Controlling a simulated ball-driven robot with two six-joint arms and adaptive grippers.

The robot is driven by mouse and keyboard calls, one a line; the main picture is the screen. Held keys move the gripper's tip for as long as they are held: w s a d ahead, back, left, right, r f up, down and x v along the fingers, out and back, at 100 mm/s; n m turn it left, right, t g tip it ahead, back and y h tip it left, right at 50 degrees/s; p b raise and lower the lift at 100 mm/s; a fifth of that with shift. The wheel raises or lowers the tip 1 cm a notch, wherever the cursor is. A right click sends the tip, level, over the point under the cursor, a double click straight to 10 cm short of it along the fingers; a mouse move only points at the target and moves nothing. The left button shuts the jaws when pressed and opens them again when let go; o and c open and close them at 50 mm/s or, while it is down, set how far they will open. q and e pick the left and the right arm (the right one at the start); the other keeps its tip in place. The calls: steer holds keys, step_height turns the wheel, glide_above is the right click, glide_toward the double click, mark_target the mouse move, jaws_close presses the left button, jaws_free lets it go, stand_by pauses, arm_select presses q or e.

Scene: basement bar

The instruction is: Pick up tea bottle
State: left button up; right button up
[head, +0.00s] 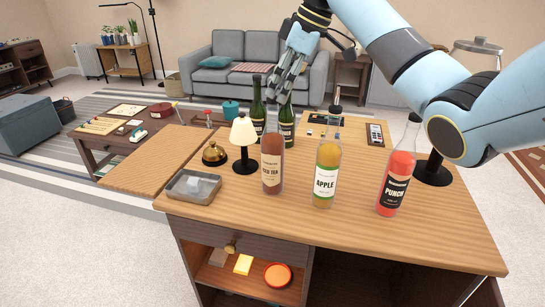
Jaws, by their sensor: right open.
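The tea bottle (271,172), brown-red with a pale label, stands upright near the front of the wooden bar counter (330,225). Its upper end stands in front of two green bottles. My right gripper (278,93) is open, coming down from above, with its fingers near the necks of the green bottles. It appears above and apart from the tea bottle. My left gripper is not in view.
An apple bottle (326,178) and a punch bottle (396,183) stand right of the tea bottle. A small lamp (244,135), bell (214,154) and grey tray (193,187) are left. Green bottles (287,130) stand behind. The counter's front right is clear.

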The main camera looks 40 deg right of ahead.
mark_target(274, 101)
steer(key=p+x, duration=0.1)
steer(key=x, duration=0.4)
steer(key=shift+w+f, duration=0.15)
steer(key=shift+f, duration=0.2)
steer(key=c, duration=0.4)
jaws_close()
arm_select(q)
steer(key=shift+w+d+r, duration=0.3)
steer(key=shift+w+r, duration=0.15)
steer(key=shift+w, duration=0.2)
arm_select(e)
steer(key=shift+r, duration=0.1)
